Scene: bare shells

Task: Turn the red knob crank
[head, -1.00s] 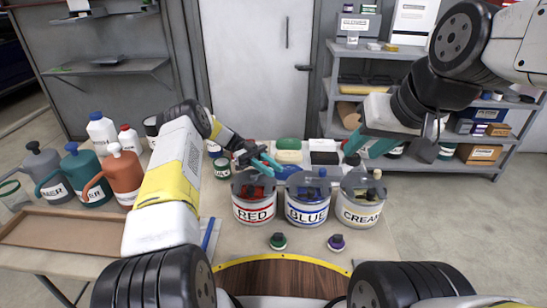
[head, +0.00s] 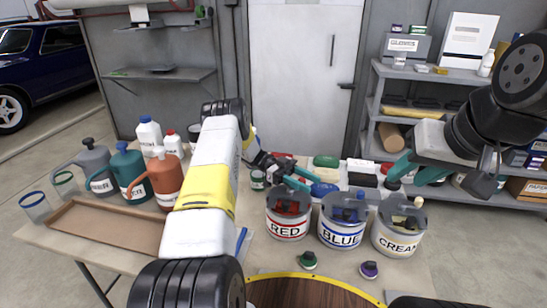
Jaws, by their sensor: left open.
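The red paint can (head: 288,228), labelled RED, stands on the table with a grey lid and red parts on top. Its red knob crank is small and partly hidden by my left gripper. My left gripper (head: 298,179) has teal fingers and is open, just above the back of the red can's lid. I cannot tell whether it touches the knob. My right gripper (head: 416,173) is open and empty, its teal fingers spread above and behind the cream can.
The blue can (head: 341,233) and cream can (head: 396,240) stand right of the red can. A green knob (head: 308,260) and a purple knob (head: 369,270) lie in front. Sponges and boxes crowd behind.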

